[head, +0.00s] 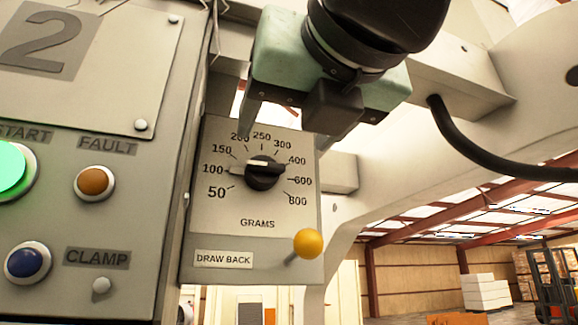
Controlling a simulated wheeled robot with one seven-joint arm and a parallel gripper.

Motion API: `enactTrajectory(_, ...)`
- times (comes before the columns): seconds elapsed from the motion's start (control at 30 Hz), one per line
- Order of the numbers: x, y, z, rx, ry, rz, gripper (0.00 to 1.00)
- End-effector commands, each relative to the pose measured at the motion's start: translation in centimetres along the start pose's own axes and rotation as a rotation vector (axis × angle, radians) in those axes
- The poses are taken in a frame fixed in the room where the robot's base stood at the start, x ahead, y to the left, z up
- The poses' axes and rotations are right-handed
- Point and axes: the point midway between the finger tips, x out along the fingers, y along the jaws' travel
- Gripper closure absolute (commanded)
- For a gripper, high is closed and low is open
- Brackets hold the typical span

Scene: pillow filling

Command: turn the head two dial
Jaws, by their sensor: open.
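The dial (264,174) is a black knob with a white mark on its upper face. It sits on a pale plate (215,215) with a scale from 50 to 800, labelled GRAMS. I cannot tell for certain which number the mark points to. A large 2 (45,42) marks the panel to its left. My gripper (283,142) is open and empty, above the dial in the picture. One finger is above the dial's left side and the other is to its upper right. Neither finger appears to touch the knob.
A yellow ball-ended lever (307,243) sticks out below the dial, beside a DRAW BACK label (224,259). Left are a green START button (10,170), an orange FAULT lamp (95,182) and a blue button (27,262). A black cable (480,165) hangs at right.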

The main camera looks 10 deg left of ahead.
Motion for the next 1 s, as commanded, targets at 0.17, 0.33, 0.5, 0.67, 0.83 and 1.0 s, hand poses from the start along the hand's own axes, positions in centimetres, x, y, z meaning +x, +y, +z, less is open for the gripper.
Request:
enactTrajectory(0.17, 3.7, 0.0, 0.2, -0.001, 0.001, -0.001, 0.31)
enactTrajectory(0.33, 6.2, 0.0, 0.2, 0.000, 0.000, 0.000, 0.31)
enactTrajectory(0.5, 7.5, 0.0, 0.1, 0.000, -0.001, 0.000, 0.31)
enactTrajectory(0.67, 7.8, 0.0, 0.1, 0.000, -0.002, 0.000, 0.31)
enactTrajectory(0.83, 7.8, 0.0, 0.0, 0.000, -0.002, 0.000, 0.31)
enactTrajectory(1.0, 7.8, 0.0, 0.0, 0.001, -0.002, 0.000, 0.76)
